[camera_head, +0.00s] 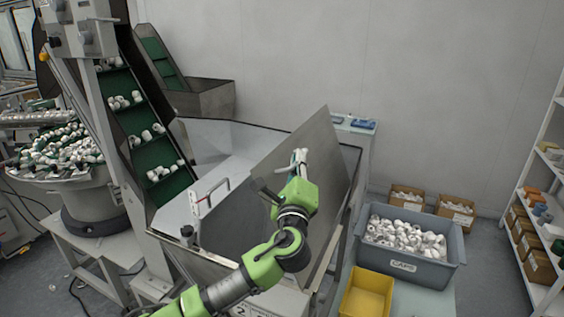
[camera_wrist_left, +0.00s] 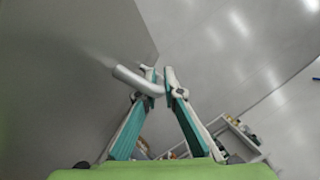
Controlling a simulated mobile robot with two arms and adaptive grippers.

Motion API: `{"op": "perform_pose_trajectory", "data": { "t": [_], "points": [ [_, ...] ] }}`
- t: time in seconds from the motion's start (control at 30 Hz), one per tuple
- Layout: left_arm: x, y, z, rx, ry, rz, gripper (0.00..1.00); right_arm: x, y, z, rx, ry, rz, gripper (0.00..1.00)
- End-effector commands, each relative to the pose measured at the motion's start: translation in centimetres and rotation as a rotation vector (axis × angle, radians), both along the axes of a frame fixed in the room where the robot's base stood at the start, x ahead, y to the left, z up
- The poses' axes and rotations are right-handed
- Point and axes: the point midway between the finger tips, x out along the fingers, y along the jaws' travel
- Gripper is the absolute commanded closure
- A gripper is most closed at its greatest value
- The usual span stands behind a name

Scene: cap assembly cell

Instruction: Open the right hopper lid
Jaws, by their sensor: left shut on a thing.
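The right hopper lid (camera_head: 322,135) is a flat grey metal plate, raised and steeply tilted at the right side of the hopper (camera_head: 243,139). In the head view my left gripper (camera_head: 299,160) is at the face of this lid, with the green wrist partly covering it. In the left wrist view my left gripper (camera_wrist_left: 160,80) is shut on the lid's silver bar handle (camera_wrist_left: 135,79), beside the grey lid surface (camera_wrist_left: 60,85). The handle is hard to make out in the head view. My right gripper is not in view.
Another handle (camera_head: 211,188) shows on the hopper's left part. A green cleated conveyor (camera_head: 150,117) rises at the left. A grey bin of white caps (camera_head: 419,273) and a yellow bin (camera_head: 367,293) stand at the right. Shelves (camera_head: 540,220) line the far right.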

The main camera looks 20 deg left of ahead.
Motion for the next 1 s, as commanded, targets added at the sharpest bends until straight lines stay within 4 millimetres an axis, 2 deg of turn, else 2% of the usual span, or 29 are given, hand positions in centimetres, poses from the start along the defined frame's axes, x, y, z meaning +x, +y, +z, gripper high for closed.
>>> {"op": "perform_pose_trajectory", "data": {
  "t": [0.2, 0.63, 0.7, 1.0],
  "points": [
    [-0.08, -1.23, 0.62, 0.039, -0.009, 0.0, 1.0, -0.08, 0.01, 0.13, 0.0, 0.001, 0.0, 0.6],
    [-0.08, -1.37, 0.54, 0.046, -0.008, 0.001, 1.0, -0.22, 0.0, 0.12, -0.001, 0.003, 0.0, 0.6],
    [-0.08, -1.36, 0.52, 0.045, -0.007, 0.0, 0.77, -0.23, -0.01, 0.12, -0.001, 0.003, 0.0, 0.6],
    [-0.09, -1.37, 0.31, 0.045, -0.003, 0.0, 0.75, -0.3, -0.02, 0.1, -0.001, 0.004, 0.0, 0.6]
  ]
}}
